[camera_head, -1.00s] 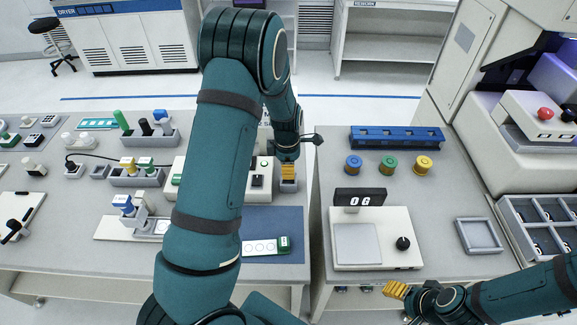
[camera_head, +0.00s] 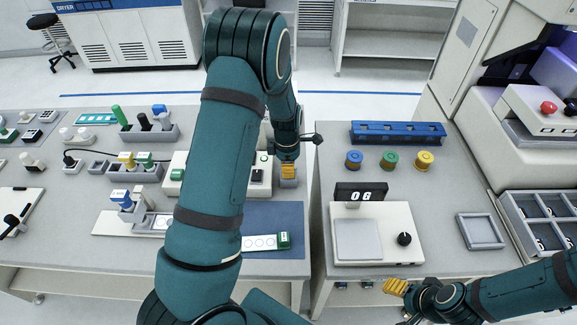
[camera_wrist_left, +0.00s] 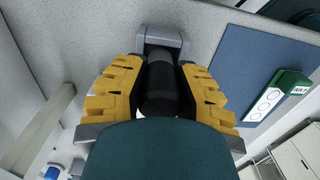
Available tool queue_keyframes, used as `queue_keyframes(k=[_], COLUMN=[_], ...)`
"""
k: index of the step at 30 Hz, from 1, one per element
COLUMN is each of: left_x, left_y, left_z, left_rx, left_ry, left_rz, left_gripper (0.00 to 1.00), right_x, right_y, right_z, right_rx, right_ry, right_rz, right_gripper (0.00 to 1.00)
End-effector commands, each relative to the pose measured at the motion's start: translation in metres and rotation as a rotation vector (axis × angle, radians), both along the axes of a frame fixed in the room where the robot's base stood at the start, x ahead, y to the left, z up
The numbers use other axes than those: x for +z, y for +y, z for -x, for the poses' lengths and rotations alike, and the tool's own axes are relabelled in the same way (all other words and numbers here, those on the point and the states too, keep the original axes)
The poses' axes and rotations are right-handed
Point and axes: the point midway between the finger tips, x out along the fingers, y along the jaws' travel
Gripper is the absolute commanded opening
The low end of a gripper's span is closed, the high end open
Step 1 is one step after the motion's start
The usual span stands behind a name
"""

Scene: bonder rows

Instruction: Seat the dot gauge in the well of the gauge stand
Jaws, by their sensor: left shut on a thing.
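My left gripper (camera_head: 288,171) has yellow ribbed fingers and points down at the right edge of the left table. In the left wrist view, its fingers (camera_wrist_left: 157,95) are shut on a black cylinder, which I take for the dot gauge (camera_wrist_left: 160,85). The small grey gauge stand (camera_head: 289,182) is directly below the fingers; it also shows in the left wrist view (camera_wrist_left: 165,33), right by the gauge's far end. The well is hidden, so I cannot tell how deep the gauge sits. My right gripper (camera_head: 396,286) hangs empty before the right table; its finger gap is unclear.
A blue mat (camera_head: 290,215) with a green-ended strip (camera_head: 283,241) lies near the stand. A narrow gap separates the tables. The right table holds a scale (camera_head: 358,240), a grey square tray (camera_head: 480,231) and a blue rack (camera_head: 397,133).

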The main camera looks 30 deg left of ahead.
Motion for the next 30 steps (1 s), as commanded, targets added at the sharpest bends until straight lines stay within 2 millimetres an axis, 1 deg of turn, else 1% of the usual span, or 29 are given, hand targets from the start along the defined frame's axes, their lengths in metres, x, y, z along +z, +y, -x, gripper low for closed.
queue_keyframes(k=[8, 16, 30], left_x=[-0.0008, -0.0086, -0.0080], left_y=[0.0000, -0.0001, 0.0000], left_z=[0.0000, 0.0000, -0.0001], left_rx=[0.000, 0.000, 0.000], left_ry=[0.000, 0.000, 0.000], left_rz=[0.000, 0.000, 0.000], left_gripper=[0.00, 0.00, 0.00], right_x=[-0.0004, -0.0038, -0.0033], right_y=[0.0000, 0.0000, 0.0000], right_z=[-0.0001, 0.0000, 0.0000], right_rx=[0.000, 0.000, 0.000], right_ry=[0.000, 0.000, 0.000], right_rz=[0.000, 0.000, 0.000], right_gripper=[0.61, 0.61, 0.61])
